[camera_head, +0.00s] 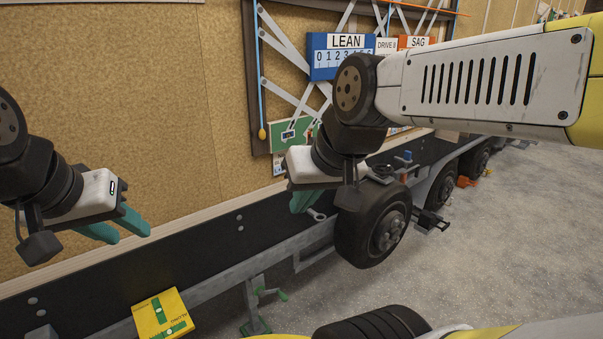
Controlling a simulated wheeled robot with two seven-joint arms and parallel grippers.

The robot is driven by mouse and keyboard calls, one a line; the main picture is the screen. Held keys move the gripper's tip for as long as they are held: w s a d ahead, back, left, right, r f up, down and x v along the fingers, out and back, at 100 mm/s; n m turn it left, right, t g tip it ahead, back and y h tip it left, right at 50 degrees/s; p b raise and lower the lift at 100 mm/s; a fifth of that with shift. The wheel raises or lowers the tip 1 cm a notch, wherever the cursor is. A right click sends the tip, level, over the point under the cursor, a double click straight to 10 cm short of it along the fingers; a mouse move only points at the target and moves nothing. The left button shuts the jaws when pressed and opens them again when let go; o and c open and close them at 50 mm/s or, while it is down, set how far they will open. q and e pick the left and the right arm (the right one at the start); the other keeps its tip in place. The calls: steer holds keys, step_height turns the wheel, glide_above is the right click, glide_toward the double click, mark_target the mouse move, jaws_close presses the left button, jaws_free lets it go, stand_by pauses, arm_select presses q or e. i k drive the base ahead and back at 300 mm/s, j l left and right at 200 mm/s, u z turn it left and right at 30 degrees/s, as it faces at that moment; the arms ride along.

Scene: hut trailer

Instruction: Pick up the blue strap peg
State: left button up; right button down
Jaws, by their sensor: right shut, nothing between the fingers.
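A small blue piece (405,157), which may be the blue strap peg, stands on the dark trailer rail beyond the near wheel. It is too small to make out its shape. My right gripper (300,204) is shut and empty in front of the trailer side, left of the near wheel and well short of the blue piece. Its teal fingers are partly hidden by its white body. My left gripper (131,236) is at the left with its two teal fingers apart and nothing between them. It is far from the blue piece.
The trailer's black wheel (372,228) stands below and right of my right gripper. A yellow box with a green level (160,314) is at the lower left. A green-handled jack (257,310) stands near it. A LEAN board (341,55) hangs on the wall. Gravel floor lies right.

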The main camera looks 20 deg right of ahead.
mark_target(407, 156)
steer(key=z, duration=1.4)
steer(key=i+l+u, duration=0.2)
steer(key=i+l, duration=0.15)
steer(key=i, duration=0.3)
steer(key=i+l+u, duration=0.2)
steer(key=i+l, duration=0.3)
steer(key=i+l+u, duration=0.2)
steer(key=i+l, duration=0.35)
steer(key=i+l+u, duration=0.2)
steer(key=i+l, duration=0.45)
steer(key=i+l+u, duration=0.2)
steer(key=i+l, duration=0.25)
steer(key=l, duration=0.25)
